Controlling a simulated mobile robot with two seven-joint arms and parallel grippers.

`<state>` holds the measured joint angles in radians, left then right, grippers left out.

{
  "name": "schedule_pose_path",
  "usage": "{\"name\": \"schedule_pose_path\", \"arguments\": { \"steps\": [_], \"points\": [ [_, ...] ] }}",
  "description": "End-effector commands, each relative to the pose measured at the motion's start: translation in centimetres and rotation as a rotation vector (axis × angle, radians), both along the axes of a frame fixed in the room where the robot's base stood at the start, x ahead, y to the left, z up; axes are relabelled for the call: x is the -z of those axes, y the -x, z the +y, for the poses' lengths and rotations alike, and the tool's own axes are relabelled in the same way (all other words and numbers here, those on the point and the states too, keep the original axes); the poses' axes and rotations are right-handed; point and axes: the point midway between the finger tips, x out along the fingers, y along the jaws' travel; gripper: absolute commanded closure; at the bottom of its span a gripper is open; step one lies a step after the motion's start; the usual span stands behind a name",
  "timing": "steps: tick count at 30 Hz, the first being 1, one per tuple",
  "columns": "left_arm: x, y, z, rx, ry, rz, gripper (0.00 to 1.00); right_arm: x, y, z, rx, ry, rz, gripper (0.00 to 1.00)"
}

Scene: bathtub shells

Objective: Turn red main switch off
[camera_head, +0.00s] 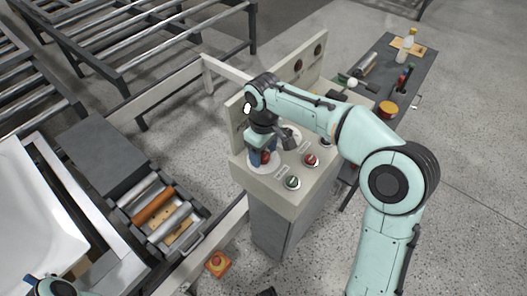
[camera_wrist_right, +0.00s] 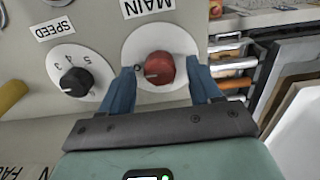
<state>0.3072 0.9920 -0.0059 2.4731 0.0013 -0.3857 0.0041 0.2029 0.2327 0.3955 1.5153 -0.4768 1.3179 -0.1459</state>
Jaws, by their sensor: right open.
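The red main switch (camera_wrist_right: 160,67) is a round red knob on a white dial plate under a "MAIN" label on the control panel (camera_head: 241,142). In the head view the red knob (camera_head: 265,157) shows partly behind my right gripper (camera_head: 262,160). In the wrist view my right gripper (camera_wrist_right: 164,88) is open, with one blue finger on each side of the knob. I cannot tell whether the fingers touch it. The pointer mark on the knob faces left in the wrist view.
A black speed dial (camera_wrist_right: 77,82) sits beside the main switch. A green button (camera_head: 292,182) and a red button (camera_head: 310,159) are on the same panel. A grey side table (camera_head: 408,79) with bottles and tools stands behind. A tray of rollers (camera_head: 204,212) is at left.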

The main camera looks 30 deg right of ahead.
Motion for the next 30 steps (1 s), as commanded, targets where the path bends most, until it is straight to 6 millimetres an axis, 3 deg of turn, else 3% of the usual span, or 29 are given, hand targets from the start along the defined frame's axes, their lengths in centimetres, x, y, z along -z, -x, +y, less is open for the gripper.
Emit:
{"name": "schedule_pose_path", "arguments": {
  "steps": [8,13,23,30],
  "points": [
    [0.0,0.0,0.0,0.0,0.0,0.0,1.0,0.1,0.0,0.0,0.0,0.0,0.0,0.37],
    [0.0,0.0,0.0,0.0,0.0,0.0,1.0,0.1,0.0,0.0,0.0,0.0,0.001,0.92],
    [-0.3,-0.1,0.0,0.0,0.0,-0.001,1.0,0.1,0.0,0.0,-0.03,0.001,0.002,0.93],
    [-1.3,-0.5,0.0,0.0,0.0,-0.006,1.0,-0.1,0.0,0.0,-0.154,0.001,0.002,0.93]
  ]
}}
